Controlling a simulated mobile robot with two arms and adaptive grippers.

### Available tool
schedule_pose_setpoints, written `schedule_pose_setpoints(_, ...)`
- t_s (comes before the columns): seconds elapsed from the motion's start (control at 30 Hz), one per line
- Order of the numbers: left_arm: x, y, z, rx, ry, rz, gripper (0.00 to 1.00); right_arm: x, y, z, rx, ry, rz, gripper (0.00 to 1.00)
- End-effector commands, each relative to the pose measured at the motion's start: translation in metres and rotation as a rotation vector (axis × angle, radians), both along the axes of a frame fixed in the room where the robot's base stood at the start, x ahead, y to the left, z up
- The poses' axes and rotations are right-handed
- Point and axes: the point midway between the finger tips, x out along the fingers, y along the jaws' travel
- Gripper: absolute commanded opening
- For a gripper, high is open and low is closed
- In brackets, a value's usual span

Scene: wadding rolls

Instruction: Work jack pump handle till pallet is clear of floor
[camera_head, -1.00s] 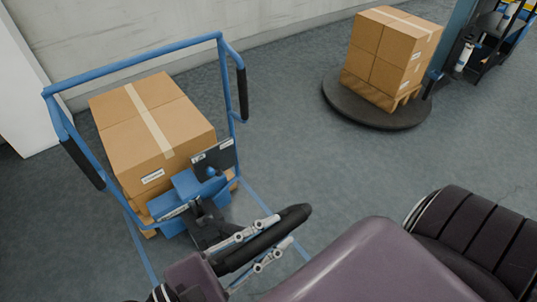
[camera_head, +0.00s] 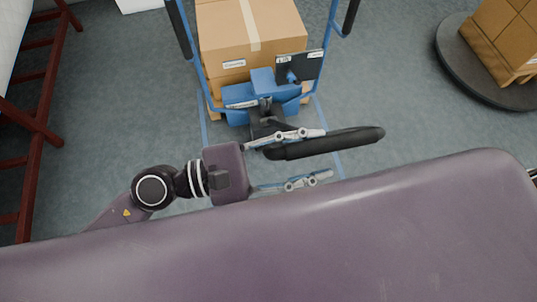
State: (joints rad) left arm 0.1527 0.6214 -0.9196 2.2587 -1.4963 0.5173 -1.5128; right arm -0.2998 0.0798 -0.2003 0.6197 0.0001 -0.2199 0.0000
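The blue pallet jack (camera_head: 247,97) stands ahead of me, with its black pump handle (camera_head: 352,140) extending to the right, low toward me. A cardboard box load (camera_head: 228,52) rests over a wooden pallet (camera_head: 214,107), of which only bits show. I cannot tell whether the pallet touches the floor. My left gripper (camera_head: 327,154) is open. Its upper finger overlaps the handle's left part, and its lower finger is well apart on the near side. The handle lies between the fingers in the picture, but contact is unclear. My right gripper is out of view.
A dark red rack frame (camera_head: 42,125) stands at the left. A round dark turntable (camera_head: 463,62) with boxes (camera_head: 503,38) is at the upper right. Blue uprights (camera_head: 331,27) flank the load. Grey floor (camera_head: 400,85) is clear between jack and turntable.

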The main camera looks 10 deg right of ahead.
Motion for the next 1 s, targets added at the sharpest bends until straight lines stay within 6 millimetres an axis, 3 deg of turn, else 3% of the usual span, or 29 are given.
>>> schedule_pose_setpoints(0.2,-0.001,0.041,-0.004,0.009,0.006,0.0,0.37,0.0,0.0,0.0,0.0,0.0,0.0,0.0)
schedule_pose_setpoints(0.4,0.0,0.066,-0.004,0.009,0.004,0.0,0.37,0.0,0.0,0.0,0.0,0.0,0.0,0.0)
schedule_pose_setpoints(0.6,0.0,0.077,-0.003,0.006,0.003,-0.002,0.37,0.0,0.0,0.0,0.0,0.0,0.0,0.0)
schedule_pose_setpoints(1.0,0.0,0.077,-0.002,0.006,0.002,-0.002,0.37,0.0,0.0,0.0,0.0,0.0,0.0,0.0)
